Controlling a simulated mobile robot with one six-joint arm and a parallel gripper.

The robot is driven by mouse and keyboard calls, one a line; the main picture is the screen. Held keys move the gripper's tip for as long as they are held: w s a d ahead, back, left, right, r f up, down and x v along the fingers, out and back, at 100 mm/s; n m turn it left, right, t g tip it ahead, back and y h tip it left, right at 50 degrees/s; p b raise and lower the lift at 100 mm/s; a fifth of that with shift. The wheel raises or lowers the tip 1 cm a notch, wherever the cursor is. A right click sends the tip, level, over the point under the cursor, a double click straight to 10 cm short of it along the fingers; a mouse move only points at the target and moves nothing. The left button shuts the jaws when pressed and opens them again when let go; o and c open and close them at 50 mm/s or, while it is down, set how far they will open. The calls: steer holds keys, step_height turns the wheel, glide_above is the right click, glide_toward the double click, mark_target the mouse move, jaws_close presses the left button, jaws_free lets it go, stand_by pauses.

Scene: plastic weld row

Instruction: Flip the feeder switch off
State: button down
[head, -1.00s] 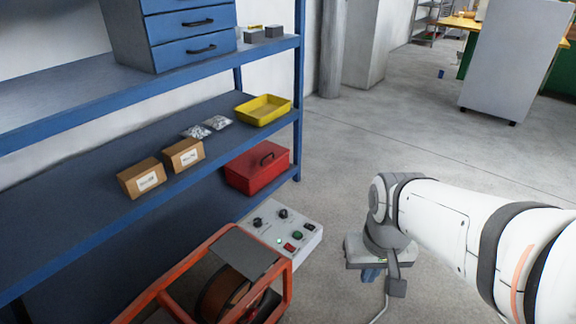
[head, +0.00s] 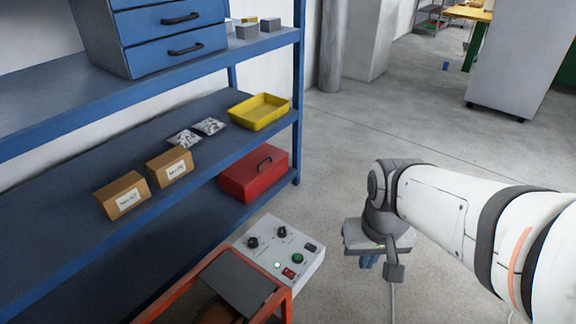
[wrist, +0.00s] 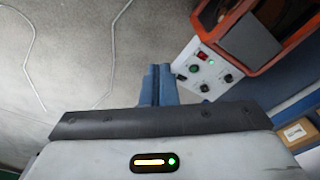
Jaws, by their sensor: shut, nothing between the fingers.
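A light grey control panel (head: 262,237) sits on the orange-framed machine (head: 170,295) at the lower middle of the head view. It carries two black knobs, a green button (head: 298,258), a red switch (head: 289,272), a small dark switch (head: 311,246) and a lit indicator (head: 277,265). I cannot read which is the feeder switch. In the wrist view the panel (wrist: 183,65) is right of my fingers, with its red switch (wrist: 202,55) and green button (wrist: 194,69). My gripper (wrist: 158,68) has blue fingers, shut and empty, apart from the panel. It hangs right of the panel in the head view (head: 368,262).
A blue shelf rack (head: 130,225) stands at left, holding cardboard boxes (head: 170,167), a yellow tray (head: 240,123) and a red toolbox (head: 235,182). The concrete floor (head: 400,120) is open behind my arm. A grey cabinet (head: 515,75) stands at the upper right.

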steer(key=shift+w, duration=0.1)
steer(key=n+y+b, duration=0.1)
steer(key=n, duration=2.8)
glide_above(287, 270)
steer(key=s+d, duration=0.1)
steer(key=d, duration=0.1)
step_height(287, 270, down, 19)
steer(key=shift+a, duration=0.2)
steer(key=f+b, duration=0.1)
steer(key=f, duration=0.3)
steer(key=a+f+b, duration=0.1)
steer(key=f+b, duration=0.1)
steer(key=f, duration=0.3)
steer(key=w+f+b, duration=0.1)
steer(key=f, duration=0.3)
steer(key=shift+a+f+b, duration=0.15)
steer(key=shift+f+b, duration=0.2)
steer(key=shift+b, duration=0.05)
